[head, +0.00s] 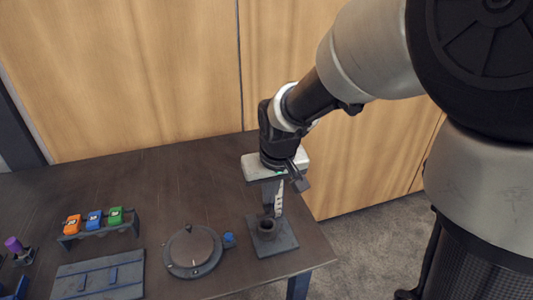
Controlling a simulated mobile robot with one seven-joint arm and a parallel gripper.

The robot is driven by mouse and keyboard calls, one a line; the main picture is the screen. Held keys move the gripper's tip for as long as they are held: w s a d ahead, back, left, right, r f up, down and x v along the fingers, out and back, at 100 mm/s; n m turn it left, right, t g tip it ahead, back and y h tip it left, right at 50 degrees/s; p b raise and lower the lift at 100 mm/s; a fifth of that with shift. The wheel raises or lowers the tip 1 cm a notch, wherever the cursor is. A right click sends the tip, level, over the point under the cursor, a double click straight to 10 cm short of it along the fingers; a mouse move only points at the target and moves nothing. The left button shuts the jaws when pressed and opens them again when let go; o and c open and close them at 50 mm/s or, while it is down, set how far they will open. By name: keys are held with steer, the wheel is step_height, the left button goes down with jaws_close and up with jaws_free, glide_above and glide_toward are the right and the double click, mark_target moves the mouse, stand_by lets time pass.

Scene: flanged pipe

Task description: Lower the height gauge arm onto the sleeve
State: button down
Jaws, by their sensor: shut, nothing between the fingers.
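The height gauge (278,200) is a pale upright scale on a dark square base plate (283,241) near the table's right front corner. A dark round sleeve (266,228) stands upright on this plate, in front of the scale. The gauge arm is too small and dark to make out clearly; I cannot tell its height or whether it touches the sleeve. My gripper (284,180) is above the gauge, at the top of the scale. It is shut with nothing in it. Its fingertips are partly hidden, and I cannot tell whether they touch the gauge.
Left of the gauge lies a round grey flange disc (194,250) with a small blue part (229,240) beside it. A rack (98,231) holds orange, blue and green blocks. A grey case (100,278) and a purple-topped tool (14,245) are farther left. The table's back is clear.

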steer(key=w+a+p+v, duration=0.1)
steer(key=p+v, duration=0.2)
steer(key=v, duration=1)
steer(key=s+d+r+m+t+p, duration=0.2)
steer(key=s+d+r+p, duration=0.8)
steer(key=s+r, duration=0.5)
steer(key=shift+d+m+t+h, duration=0.35)
steer(key=shift+d+m, duration=0.25)
steer(key=shift+d, duration=0.4)
